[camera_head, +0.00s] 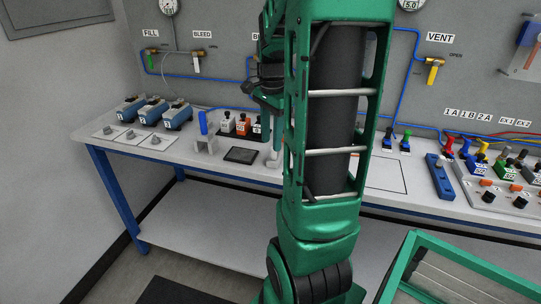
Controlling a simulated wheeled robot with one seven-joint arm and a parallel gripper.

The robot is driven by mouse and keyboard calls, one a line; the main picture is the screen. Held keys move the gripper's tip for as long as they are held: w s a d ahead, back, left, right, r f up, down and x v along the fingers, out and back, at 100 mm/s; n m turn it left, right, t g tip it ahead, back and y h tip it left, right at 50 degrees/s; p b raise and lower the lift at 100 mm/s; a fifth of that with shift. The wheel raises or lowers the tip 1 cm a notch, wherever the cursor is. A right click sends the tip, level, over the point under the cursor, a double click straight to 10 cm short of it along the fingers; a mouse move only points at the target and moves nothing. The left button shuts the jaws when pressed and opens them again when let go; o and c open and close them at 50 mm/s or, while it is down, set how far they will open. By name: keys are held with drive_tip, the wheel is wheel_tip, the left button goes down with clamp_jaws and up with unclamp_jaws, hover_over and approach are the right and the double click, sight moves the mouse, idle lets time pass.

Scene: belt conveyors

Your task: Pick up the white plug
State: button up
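A small row of upright plugs stands on the grey bench, left of my arm. The leftmost is a whitish plug (227,126) with a dark top. Beside it is an orange plug (243,127), then another pale one (257,131) with a dark top, close to my arm. The labels are too small to read. My green arm stands upright in the middle and hides part of the bench. My gripper (266,101) seems to be the dark part above the right end of the row, apart from the whitish plug. Its fingers are not clear, so I cannot tell its opening.
A blue-handled device (206,128) stands left of the plugs, and a dark flat pad (241,155) lies in front. Several blue-grey connector boxes (153,111) are at the left. Coloured plugs on a panel (500,180) fill the right. A green-framed case (460,270) stands at front right.

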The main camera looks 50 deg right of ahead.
sight(274, 156)
drive_tip(key=f, duration=0.2)
drive_tip(key=d+f, duration=0.1)
drive_tip(key=f, duration=0.2)
drive_tip(key=shift+d, duration=0.1)
clamp_jaws()
